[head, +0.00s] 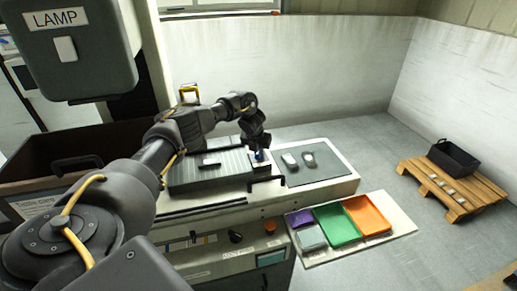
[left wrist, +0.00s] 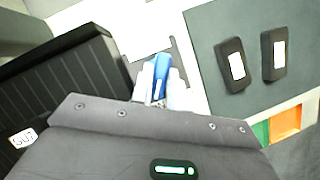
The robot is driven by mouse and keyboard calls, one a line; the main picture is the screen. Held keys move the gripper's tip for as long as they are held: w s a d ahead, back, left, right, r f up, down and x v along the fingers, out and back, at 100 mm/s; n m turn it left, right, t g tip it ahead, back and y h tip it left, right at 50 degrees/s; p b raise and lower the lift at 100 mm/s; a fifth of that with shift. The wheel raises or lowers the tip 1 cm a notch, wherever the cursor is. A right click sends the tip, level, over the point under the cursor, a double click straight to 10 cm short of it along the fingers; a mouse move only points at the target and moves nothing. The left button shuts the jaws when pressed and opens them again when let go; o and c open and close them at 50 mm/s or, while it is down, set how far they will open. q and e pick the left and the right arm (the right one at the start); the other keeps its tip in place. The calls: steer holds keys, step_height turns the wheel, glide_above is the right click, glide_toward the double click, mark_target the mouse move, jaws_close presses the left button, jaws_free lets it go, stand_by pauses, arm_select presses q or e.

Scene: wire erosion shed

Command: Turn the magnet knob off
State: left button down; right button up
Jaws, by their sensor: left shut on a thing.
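The magnet knob, a small blue handle (head: 258,155), is at the right end of the dark ribbed chuck (head: 185,179). In the left wrist view the gripper (left wrist: 161,92) hides the knob's lower part. I cannot read the knob's setting. My right gripper is in neither view.
A small block (head: 211,162) lies on the chuck. Two grey pieces (head: 290,160) (head: 308,159) lie on the dark mat (head: 325,174) to its right. Purple, green (head: 336,226) and orange (head: 367,215) trays stand in front. A black bin (head: 453,158) sits on a pallet. A lamp housing (head: 75,50) hangs upper left.

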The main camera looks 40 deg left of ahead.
arm_select(q)
steer(key=n+y+p, duration=0.1)
steer(key=n, duration=0.2)
steer(key=shift+w+d+r+n+g, duration=0.1)
steer(key=shift+n+g, duration=0.3)
steer(key=n+y, duration=0.1)
steer(key=n, duration=0.1)
steer(key=shift+w+n+g, duration=0.1)
steer(key=shift+n+g, duration=0.2)
steer(key=shift+f+n, duration=0.2)
steer(key=shift+n, duration=0.3)
steer(key=n+g+b, duration=0.1)
steer(key=n+b, duration=0.1)
steer(key=b, duration=0.1)
steer(key=n+g+b, duration=0.1)
steer(key=n+b, duration=0.1)
steer(key=shift+d+f+y+b, duration=0.2)
steer(key=shift+y+b, duration=0.1)
steer(key=shift+b, duration=0.1)
steer(key=shift+r+n+g+b, duration=0.1)
steer(key=shift+n+g+b, duration=0.4)
steer(key=shift+n, duration=0.5)
steer(key=shift+w+a+r+n+g+b, duration=0.15)
steer(key=shift+n+b, duration=0.1)
steer(key=shift+n, duration=0.25)
steer(key=shift+s+r+n+g+b, duration=0.1)
steer(key=shift+n+g+b, duration=0.1)
steer(key=shift+n, duration=0.3)
